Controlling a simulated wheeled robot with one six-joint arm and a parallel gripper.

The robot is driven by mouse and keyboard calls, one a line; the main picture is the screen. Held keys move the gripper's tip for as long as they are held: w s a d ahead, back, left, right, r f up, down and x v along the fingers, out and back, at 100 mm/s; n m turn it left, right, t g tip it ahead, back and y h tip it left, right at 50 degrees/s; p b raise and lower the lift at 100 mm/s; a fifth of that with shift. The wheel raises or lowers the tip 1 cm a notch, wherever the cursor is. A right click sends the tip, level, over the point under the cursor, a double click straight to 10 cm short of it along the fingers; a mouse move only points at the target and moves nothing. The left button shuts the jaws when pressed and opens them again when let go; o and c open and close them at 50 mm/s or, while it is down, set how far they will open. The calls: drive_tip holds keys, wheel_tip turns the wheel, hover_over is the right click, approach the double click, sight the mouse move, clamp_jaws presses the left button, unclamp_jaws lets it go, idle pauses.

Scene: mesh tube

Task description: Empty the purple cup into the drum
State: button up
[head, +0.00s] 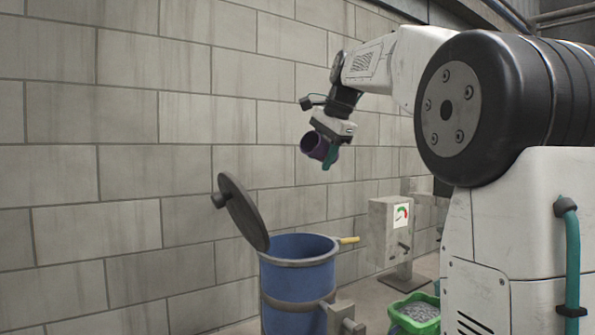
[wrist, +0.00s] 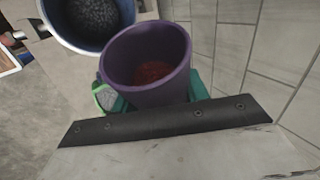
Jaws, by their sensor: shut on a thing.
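The purple cup (head: 314,146) is held in my gripper (head: 328,152), above and a little to the right of the drum's opening in the head view. It is tilted, with its mouth toward the left. In the wrist view the cup (wrist: 150,92) shows red contents (wrist: 155,73) inside, near its bottom. Teal fingers (wrist: 199,86) show beside the cup. The blue drum (head: 293,278) stands below with its dark lid (head: 243,212) swung up at the left. In the wrist view the drum's rim (wrist: 64,42) shows behind the cup, with dark grainy material (wrist: 92,18) inside.
A grey block wall (head: 130,180) runs behind. A grey box with a dial (head: 390,232) stands right of the drum. A green crate (head: 393,317) with grey grainy material is on the floor at lower right. A yellow handle (head: 348,240) sticks out by the drum's rim.

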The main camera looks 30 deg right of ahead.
sight(315, 135)
drive_tip(key=shift+r, duration=0.1)
drive_tip(key=shift+a+r, duration=0.1)
drive_tip(key=shift+s+a+r+n+t+h, duration=0.15)
drive_tip(key=shift+a+r+h, duration=0.1)
drive_tip(key=shift+a+h, duration=0.2)
drive_tip(key=shift+s+a+r+n+t+h, duration=0.1)
drive_tip(key=shift+a+r+n+t+h, duration=0.15)
drive_tip(key=shift+h, duration=0.3)
drive_tip(key=shift+s+a+r+n+t+h+p, duration=0.15)
drive_tip(key=shift+r+t+h+p, duration=0.2)
drive_tip(key=shift+h, duration=0.35)
drive_tip(key=shift+w+a+r+n+t+h+p, duration=0.1)
drive_tip(key=shift+a+r+n+h, duration=0.1)
drive_tip(key=shift+r+h, duration=0.35)
drive_tip(key=shift+s+a+r+n+t+h+p, duration=0.15)
drive_tip(key=shift+r+h+p, duration=0.1)
drive_tip(key=shift+h, duration=0.6)
drive_tip(key=shift+a+r+h, duration=0.15)
drive_tip(key=shift+h, duration=0.15)
drive_tip(key=shift+s+a+r+n+t+h, duration=0.1)
drive_tip(key=shift+a+r+n+t+h, duration=0.4)
drive_tip(key=shift+h, duration=0.4)
drive_tip(key=shift+s+a+r+n+t+h, duration=0.1)
drive_tip(key=shift+a+r+n+t+h, duration=0.4)
drive_tip(key=shift+h, duration=0.4)
drive_tip(key=shift+d+f, duration=0.1)
drive_tip(key=shift+f, duration=0.05)
drive_tip(key=shift+p, duration=0.3)
